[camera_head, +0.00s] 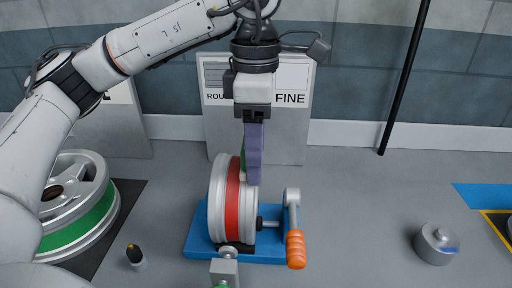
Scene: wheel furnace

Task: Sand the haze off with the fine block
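A wheel with a red band (233,200) stands upright on a blue base (200,239), with a crank with an orange handle (295,248) at its right. My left gripper (253,122) points down from above the wheel and appears shut on a purple block (254,152). The block's lower end is at the wheel's upper right edge; I cannot tell whether it touches. A green sliver shows at the block's left. The board (291,145) behind reads "FINE" at its right, with its left lettering partly hidden.
Another wheel with a green band (80,227) lies on a dark mat (125,205) at left. A small dark-topped item (134,254) stands near it. A grey cylinder (436,243) stands at right. A black pole (404,78) rises behind. Floor between crank and cylinder is clear.

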